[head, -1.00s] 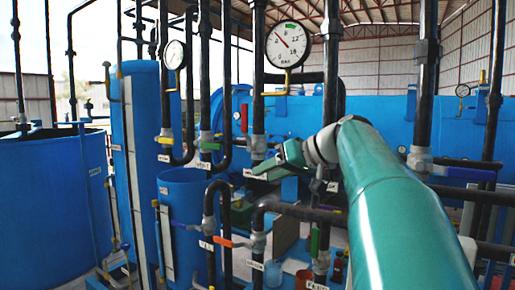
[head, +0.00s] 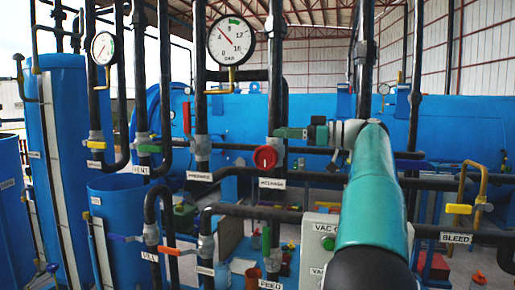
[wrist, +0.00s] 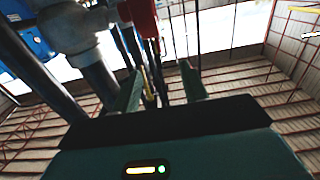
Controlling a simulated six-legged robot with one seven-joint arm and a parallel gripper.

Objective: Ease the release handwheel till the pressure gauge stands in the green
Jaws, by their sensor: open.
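The red release handwheel (head: 265,157) sits on a vertical black pipe in the head view, above a white label whose lettering is small. The pressure gauge (head: 231,40) is a round white dial up and to the left of it. Its needle points to the upper left, left of the green band at the top of the dial. My gripper (head: 288,133) is just above and right of the handwheel, seemingly apart from it, seen partly end-on. In the wrist view its two green fingers (wrist: 163,85) are apart with nothing held. A red part (wrist: 143,18), perhaps the handwheel, shows beyond them.
Vertical black pipes crowd the area around the handwheel. A red lever (head: 187,118) and a second gauge (head: 103,47) are to the left. A yellow-handled bleed valve (head: 459,209) stands at the right.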

